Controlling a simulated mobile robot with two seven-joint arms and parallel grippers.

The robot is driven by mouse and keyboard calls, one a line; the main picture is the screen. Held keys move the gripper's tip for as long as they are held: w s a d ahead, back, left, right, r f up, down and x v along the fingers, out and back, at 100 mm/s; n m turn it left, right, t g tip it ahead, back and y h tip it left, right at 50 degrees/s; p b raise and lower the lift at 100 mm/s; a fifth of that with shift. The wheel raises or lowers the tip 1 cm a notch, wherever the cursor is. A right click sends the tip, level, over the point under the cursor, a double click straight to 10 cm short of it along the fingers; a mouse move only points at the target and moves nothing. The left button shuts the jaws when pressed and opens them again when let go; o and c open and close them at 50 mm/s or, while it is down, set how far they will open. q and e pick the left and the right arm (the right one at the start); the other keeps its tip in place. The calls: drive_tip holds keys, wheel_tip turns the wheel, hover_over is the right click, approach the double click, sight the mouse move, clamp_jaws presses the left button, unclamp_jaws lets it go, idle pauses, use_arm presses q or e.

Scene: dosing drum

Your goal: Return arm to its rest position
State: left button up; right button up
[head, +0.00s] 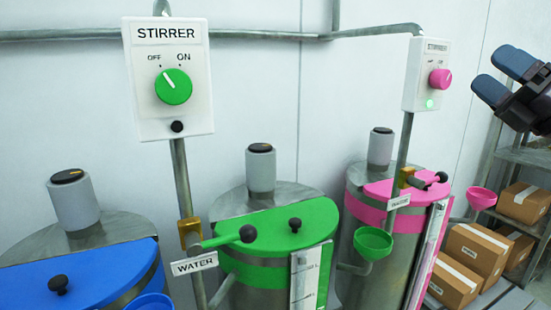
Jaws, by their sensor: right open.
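My right gripper (487,70) is at the upper right edge of the head view, its two blue-grey fingers apart and empty. It is in the air to the right of the pink-knobbed stirrer box (424,95), not touching it. The pink knob (440,79) is on that box, and a lamp (429,104) below it glows green. My left gripper is not in view.
A green-knobbed stirrer box (168,110) has a dark lamp. Below stand drums with a blue lid (90,280), a green lid (262,222) and a pink lid (405,188). Cartons (470,252) sit on a metal rack at the right. Posts and pipes stand between.

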drive_tip(key=w+d+f+m+t+h, duration=0.2)
drive_tip(key=f+m+h, duration=0.5)
drive_tip(key=f+m, duration=0.6)
drive_tip(key=w+d+f+m+t+h, duration=0.1)
drive_tip(key=w+f+m+t+h, duration=0.1)
drive_tip(key=f+m+h, duration=1)
drive_tip(key=s+a+f+m+g+y, duration=0.1)
drive_tip(key=s+a+f+m+g, duration=0.15)
drive_tip(key=f, duration=0.85)
drive_tip(key=s+a+f+m+g+y, duration=0.1)
drive_tip(key=s+f+m+g, duration=0.15)
drive_tip(key=f, duration=0.85)
drive_tip(key=s+a+f+m+g, duration=0.2)
drive_tip(key=s+a+f+g, duration=0.1)
drive_tip(key=s+f, duration=0.7)
drive_tip(key=s+a+f+m+g, duration=0.3)
drive_tip(key=s+a+f, duration=0.2)
drive_tip(key=s+f, duration=0.5)
drive_tip(key=shift+s+a, duration=0.15)
drive_tip(key=shift+s, duration=0.65)
drive_tip(key=shift+f, duration=0.1)
